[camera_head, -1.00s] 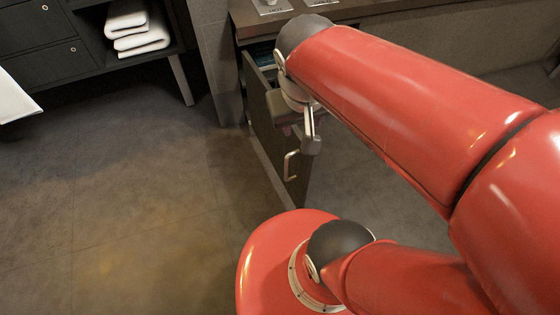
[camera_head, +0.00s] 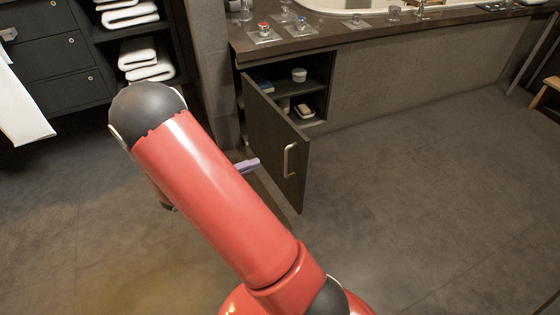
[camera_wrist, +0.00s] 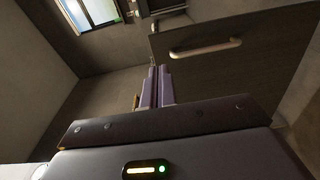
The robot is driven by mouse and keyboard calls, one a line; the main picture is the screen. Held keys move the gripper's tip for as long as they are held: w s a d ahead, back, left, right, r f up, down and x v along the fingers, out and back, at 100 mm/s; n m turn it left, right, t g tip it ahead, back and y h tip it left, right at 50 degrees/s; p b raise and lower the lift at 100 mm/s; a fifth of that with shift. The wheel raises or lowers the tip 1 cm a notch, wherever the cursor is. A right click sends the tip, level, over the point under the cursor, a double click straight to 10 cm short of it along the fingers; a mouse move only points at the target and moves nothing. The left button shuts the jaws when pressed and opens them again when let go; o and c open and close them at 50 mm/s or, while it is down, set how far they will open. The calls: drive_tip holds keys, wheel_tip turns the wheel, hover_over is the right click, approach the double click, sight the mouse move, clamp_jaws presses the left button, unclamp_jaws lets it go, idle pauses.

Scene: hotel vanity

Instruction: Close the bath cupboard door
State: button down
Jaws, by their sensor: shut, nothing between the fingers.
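The bath cupboard door (camera_head: 277,142) stands wide open, swung out from the cupboard under the bath counter. Its pale bar handle (camera_head: 289,160) is on the face turned to the right. In the wrist view the door (camera_wrist: 240,65) fills the upper right, with its handle (camera_wrist: 205,48) near the top. My gripper (camera_head: 252,164) is just left of the door's lower part, mostly hidden behind my arm. In the wrist view its fingers (camera_wrist: 158,85) are together and empty. I cannot tell whether they touch the door.
The open cupboard (camera_head: 305,88) holds a small jar (camera_head: 299,75) and other items on its shelves. A dark drawer unit (camera_head: 60,60) with white towels (camera_head: 148,62) is at left. The floor right of the door is clear.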

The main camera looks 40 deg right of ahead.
sight(302, 144)
drive_tip(key=shift+t, duration=0.3)
drive_tip(key=d, duration=0.4)
drive_tip(key=s+d, duration=0.1)
drive_tip(key=d, duration=0.4)
drive_tip(key=d+p, duration=0.1)
drive_tip(key=d, duration=0.3)
drive_tip(key=shift+s+d+f, duration=0.15)
drive_tip(key=shift+d+f, duration=0.1)
drive_tip(key=shift+d, duration=0.05)
